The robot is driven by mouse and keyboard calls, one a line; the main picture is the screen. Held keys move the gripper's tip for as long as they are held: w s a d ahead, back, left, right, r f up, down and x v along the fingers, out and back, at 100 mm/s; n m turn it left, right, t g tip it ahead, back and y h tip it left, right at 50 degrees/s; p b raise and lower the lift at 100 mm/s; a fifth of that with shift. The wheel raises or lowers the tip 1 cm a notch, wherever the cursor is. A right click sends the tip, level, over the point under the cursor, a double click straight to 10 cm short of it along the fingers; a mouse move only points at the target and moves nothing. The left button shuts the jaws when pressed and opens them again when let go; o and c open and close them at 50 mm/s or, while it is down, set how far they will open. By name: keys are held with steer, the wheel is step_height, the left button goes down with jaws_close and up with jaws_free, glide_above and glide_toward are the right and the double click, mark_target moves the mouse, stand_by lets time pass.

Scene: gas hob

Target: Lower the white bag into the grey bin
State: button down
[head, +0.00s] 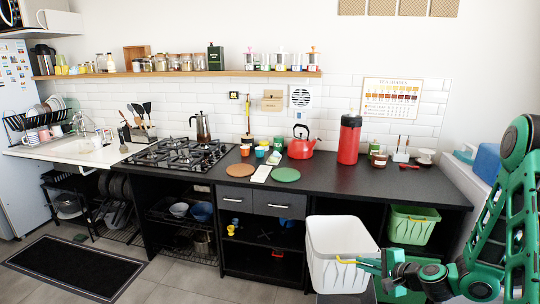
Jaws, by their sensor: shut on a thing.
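The white bag (328,268) is an open-topped, box-shaped white thing at the lower centre right of the head view, in front of the black counter. My gripper (356,262), green with a yellow fingertip, reaches in from the right and is shut on the bag at its front right side. The bag looks upright. A grey edge (343,298) shows just below the bag at the bottom of the picture, probably the grey bin; most of it is hidden or out of frame. I cannot tell whether the bag's bottom is inside it or above it.
The black counter (330,187) is behind the bag, with a red kettle (300,147) and a red canister (349,140) on it. A green bin (412,225) stands on a shelf underneath at right. Open floor (175,280) lies to the left, with a dark mat (75,268).

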steer(key=w+d+f+m+h, duration=0.3)
steer(key=w+d+f, duration=0.3)
steer(key=w+f, duration=0.3)
step_height(320, 180, down, 23)
steer(key=shift+d+t, duration=0.15)
steer(key=shift+t, duration=0.15)
stand_by(1.7)
steer(key=shift+w, duration=0.1)
steer(key=shift+r, duration=0.1)
steer(key=c, duration=1.8)
jaws_free()
steer(key=v, duration=1)
steer(key=shift+s+d+r, duration=0.1)
steer(key=shift+s+d, duration=0.15)
steer(key=shift+s, duration=0.05)
